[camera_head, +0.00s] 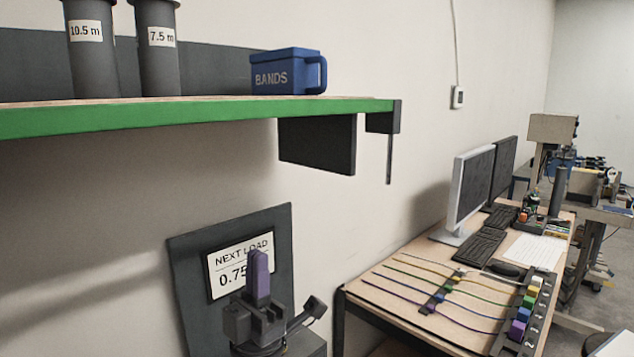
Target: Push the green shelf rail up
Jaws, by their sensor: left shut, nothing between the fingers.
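The green shelf rail (190,114) runs along the front edge of the wooden shelf at the upper left, ending near a dark end bracket. My left gripper (258,262) stands below the shelf, pointing up, with its purple fingers shut together and nothing between them. Its fingertips are well below the rail in the picture, and I see no contact. The gripper covers part of a white sign reading NEXT LOAD (229,272) on a dark panel. My right gripper is not in view.
On the shelf stand a blue BANDS bin (287,77) and two dark tubes, labelled 10.5 m (90,55) and 7.5 m (160,60). A dark plate (317,146) hangs under the shelf. At the right is a desk with monitors (468,190) and coloured cables.

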